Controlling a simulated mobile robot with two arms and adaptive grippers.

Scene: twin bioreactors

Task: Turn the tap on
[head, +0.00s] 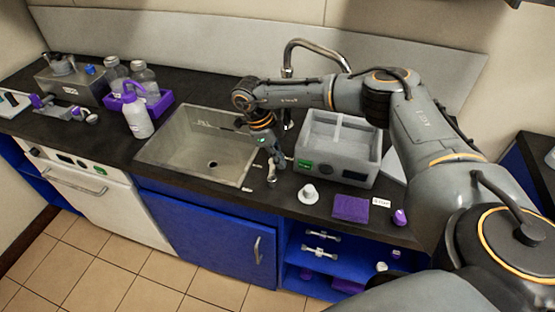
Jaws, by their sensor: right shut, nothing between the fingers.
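The chrome tap (313,44) has a tall curved neck and stands behind the right part of the sink (185,150). My right forearm crosses in front of it and hides its lower part. My right gripper (278,163) points down near the sink's right edge, shut and empty. A small metal fitting (271,175) stands on the counter just below the fingertips in the picture; I cannot tell whether they touch. No water shows in the sink. My left gripper is out of view.
A grey box-shaped device (337,150) stands right of the gripper. A white knob-like piece (308,194) and a purple pad (351,208) lie in front of it. Bottles and a purple tray (165,101) are left of the sink. The open basin is free.

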